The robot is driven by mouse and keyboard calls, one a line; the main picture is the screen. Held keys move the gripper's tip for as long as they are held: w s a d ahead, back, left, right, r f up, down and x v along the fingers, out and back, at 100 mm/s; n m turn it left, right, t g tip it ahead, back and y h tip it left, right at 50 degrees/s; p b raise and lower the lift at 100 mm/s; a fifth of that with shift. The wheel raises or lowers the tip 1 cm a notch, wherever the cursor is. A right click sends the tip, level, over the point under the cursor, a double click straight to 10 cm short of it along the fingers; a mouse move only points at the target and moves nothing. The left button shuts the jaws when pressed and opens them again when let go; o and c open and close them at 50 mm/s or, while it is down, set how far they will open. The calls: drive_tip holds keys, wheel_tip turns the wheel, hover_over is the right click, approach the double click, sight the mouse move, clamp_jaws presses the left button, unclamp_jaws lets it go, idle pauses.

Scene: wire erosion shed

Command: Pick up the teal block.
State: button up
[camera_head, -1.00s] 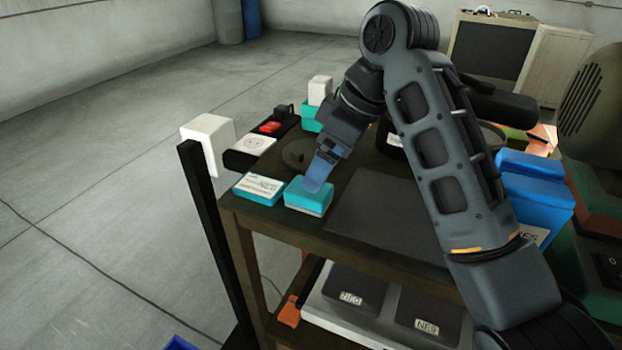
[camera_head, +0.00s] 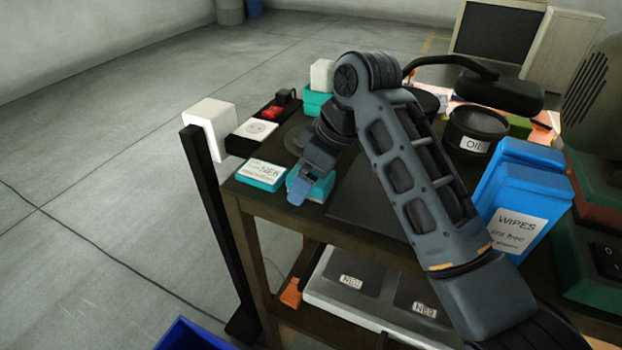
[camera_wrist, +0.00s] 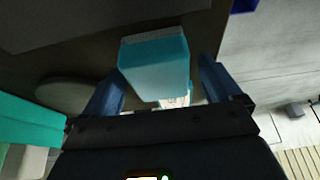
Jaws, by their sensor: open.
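The teal block (camera_head: 320,188) sits near the front left edge of the dark table, partly hidden behind my gripper (camera_head: 300,188). In the wrist view the teal block (camera_wrist: 155,65) shows upright between and ahead of the two blue fingers of my gripper (camera_wrist: 160,85). My fingers are apart, with one to each side of the block in that picture; I cannot tell whether either touches it. A flatter teal box with a white label (camera_head: 262,174) lies just left of the block.
A black post with a white head (camera_head: 210,130) stands at the left. Open floor lies left.

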drive_tip(key=c, duration=1.1)
drive_tip(key=shift+r, duration=0.1)
drive_tip(key=shift+r+p, duration=0.8)
drive_tip(key=shift+p, duration=0.1)
wheel_tip(320, 180, up, 3)
drive_tip(key=p, duration=0.3)
drive_tip(key=shift+s+d+r+p, duration=0.15)
drive_tip(key=shift+s+d+r, duration=0.4)
drive_tip(key=shift+d+r, duration=0.9)
drive_tip(key=shift+s+d+r+p, duration=0.1)
drive_tip(key=shift+s+d+r, duration=0.55)
drive_tip(key=shift+d, duration=1.65)
drive_tip(key=shift+s+d+r+p, duration=0.15)
drive_tip(key=shift+s+d+r, duration=0.35)
drive_tip(key=shift+d+r, duration=0.95)
drive_tip(key=shift+d+f, duration=0.4)
